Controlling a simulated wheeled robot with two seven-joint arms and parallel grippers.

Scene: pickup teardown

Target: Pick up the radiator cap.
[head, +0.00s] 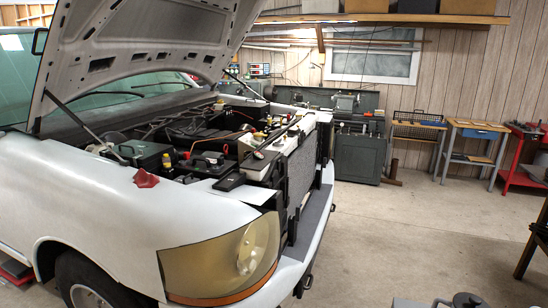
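The white pickup (110,215) stands at the left with its hood (135,50) propped up. The grey radiator core (300,170) stands upright at the front of the engine bay, behind the open front end. A small dark and yellow piece (258,155) sits on the pale top panel beside the radiator. It is too small to tell whether it is the radiator cap. Neither of my grippers can be made out in the head view.
The front bumper (318,225) and large headlight (225,262) edge the engine bay. A red cloth (145,179) lies on the fender. Open concrete floor (400,235) lies to the right.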

